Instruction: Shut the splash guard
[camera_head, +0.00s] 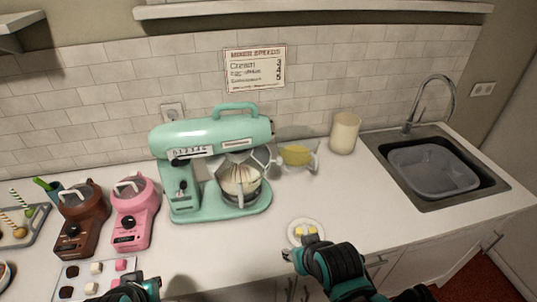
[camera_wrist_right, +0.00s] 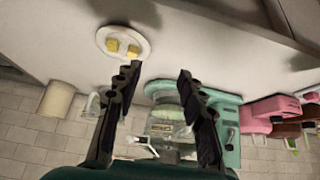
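The mint-green stand mixer (camera_head: 212,135) stands against the tiled wall; it also shows in the right wrist view (camera_wrist_right: 224,140). A clear splash guard (camera_head: 238,158) with pale edges sits under the mixer's head, above the bowl (camera_head: 238,185). Its exact position is hard to tell. The bowl holds pale contents and a whisk hangs over it. My right gripper (camera_head: 299,250) is over the counter's front part, near a small plate and well short of the mixer. Its fingers (camera_wrist_right: 158,75) are apart and empty. My left gripper (camera_head: 130,288) is at the bottom edge, partly cut off.
The white plate (camera_head: 306,243) holds yellow pieces. A glass jug (camera_head: 298,157) of yellow liquid and a cream canister (camera_head: 344,132) stand right of the mixer, before the sink (camera_head: 435,168). Brown (camera_head: 82,222) and pink (camera_head: 134,213) small machines stand left. Counter before the mixer is clear.

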